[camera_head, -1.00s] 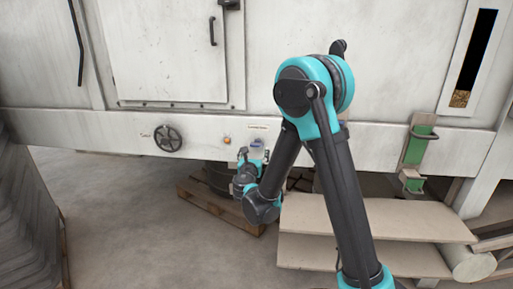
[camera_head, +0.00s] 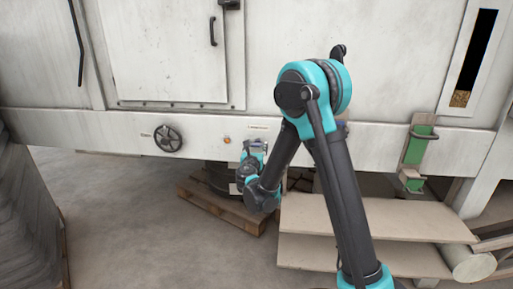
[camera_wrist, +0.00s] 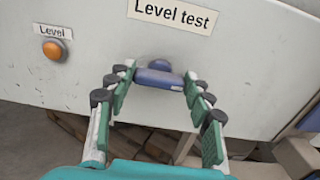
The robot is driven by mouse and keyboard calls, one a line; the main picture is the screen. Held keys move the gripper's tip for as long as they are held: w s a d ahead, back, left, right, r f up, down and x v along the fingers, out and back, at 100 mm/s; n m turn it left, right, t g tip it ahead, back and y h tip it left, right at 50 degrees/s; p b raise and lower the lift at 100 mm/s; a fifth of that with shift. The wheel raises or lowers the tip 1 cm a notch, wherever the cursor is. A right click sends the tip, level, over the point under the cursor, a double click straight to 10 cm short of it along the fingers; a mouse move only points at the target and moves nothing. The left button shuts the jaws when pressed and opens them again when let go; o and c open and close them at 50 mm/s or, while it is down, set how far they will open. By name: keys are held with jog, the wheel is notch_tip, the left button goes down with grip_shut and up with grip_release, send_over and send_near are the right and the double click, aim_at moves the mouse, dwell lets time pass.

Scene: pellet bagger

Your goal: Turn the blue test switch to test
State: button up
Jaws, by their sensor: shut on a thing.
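The blue test switch (camera_wrist: 159,77) is a rounded bar handle on a round blue base, on the white panel below the "Level test" label (camera_wrist: 172,13). In the wrist view its handle lies nearly level, its right end slightly lower. My gripper (camera_wrist: 157,83) is shut on the handle, with one green-padded finger at each end of it. In the head view my gripper (camera_head: 256,146) is at the panel's lower band and mostly hides the switch. Any position markings of the switch cannot be read.
An orange "Level" button (camera_wrist: 53,50) is left of the switch. A black handwheel (camera_head: 168,138) is farther left on the same band. Below are a wooden pallet (camera_head: 220,209) and, to the right, stacked boards (camera_head: 405,219).

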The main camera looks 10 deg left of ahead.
jog(key=shift+c, duration=1.2)
jog(key=m, duration=0.4)
jog(key=shift+d+m, duration=0.1)
jog(key=shift+m, duration=0.3)
jog(key=m, duration=0.3)
jog(key=shift+m, duration=0.3)
jog(key=shift+f+m, duration=0.1)
jog(key=shift+m, duration=1.6)
jog(key=shift+d, duration=0.1)
jog(key=o, duration=1.1)
jog(key=shift+o, duration=0.2)
